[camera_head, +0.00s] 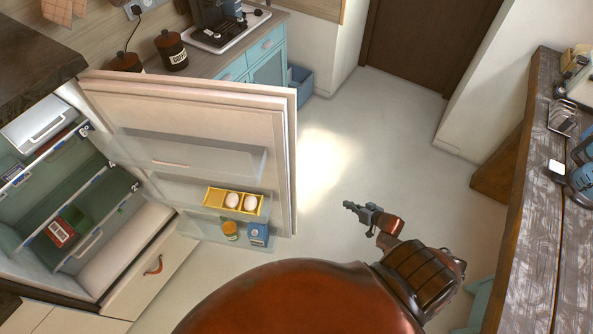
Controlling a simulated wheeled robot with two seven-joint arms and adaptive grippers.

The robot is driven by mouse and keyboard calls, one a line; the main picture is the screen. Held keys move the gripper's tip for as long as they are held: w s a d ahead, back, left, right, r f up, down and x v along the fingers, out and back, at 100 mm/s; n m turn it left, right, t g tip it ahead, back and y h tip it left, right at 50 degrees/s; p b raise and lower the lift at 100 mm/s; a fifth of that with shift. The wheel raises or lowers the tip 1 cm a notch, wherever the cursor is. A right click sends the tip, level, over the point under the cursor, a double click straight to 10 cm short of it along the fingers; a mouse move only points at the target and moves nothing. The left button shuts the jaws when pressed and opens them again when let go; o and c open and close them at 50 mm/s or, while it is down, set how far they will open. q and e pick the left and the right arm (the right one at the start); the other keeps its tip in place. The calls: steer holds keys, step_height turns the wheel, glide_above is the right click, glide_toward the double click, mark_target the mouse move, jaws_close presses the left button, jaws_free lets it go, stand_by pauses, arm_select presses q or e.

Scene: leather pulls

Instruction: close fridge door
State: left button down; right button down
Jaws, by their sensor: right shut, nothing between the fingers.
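The fridge door (200,105) stands wide open, swung out to the right of the fridge (75,205) at the left of the head view. Clear shelves on its inner side hold a yellow egg tray (213,197), a small jar (230,231) and a blue carton (258,235). My right gripper (350,206) is shut and empty, over the floor to the right of the door's free edge and apart from it. My left gripper is not in view.
A wooden counter (545,215) with kitchen items runs along the right side. A teal cabinet (265,70) with a coffee machine stands behind the door. A drawer front (150,275) is below the fridge. Floor (375,140) between is clear.

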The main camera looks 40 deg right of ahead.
steer(key=w+a+r+m+t+y+b, duration=0.15)
steer(key=w+r+y, duration=0.3)
steer(key=r, duration=0.65)
steer(key=w+a+r+t+y+b, duration=0.1)
steer(key=w+a+r+y, duration=0.15)
steer(key=w+r, duration=0.6)
steer(key=s+a+r+g+y+b, duration=0.1)
steer(key=s+a+r+g+y, duration=0.2)
steer(key=r, duration=0.6)
steer(key=s+a+r+g+y+b, duration=0.1)
steer(key=s+a+r+y+b, duration=0.2)
steer(key=r, duration=0.7)
steer(key=w+a+y+p, duration=0.1)
steer(key=w+a+p, duration=0.1)
steer(key=a, duration=1)
steer(key=shift+w+a+m, duration=0.25)
steer(key=shift+w+m, duration=0.1)
steer(key=shift+m, duration=0.1)
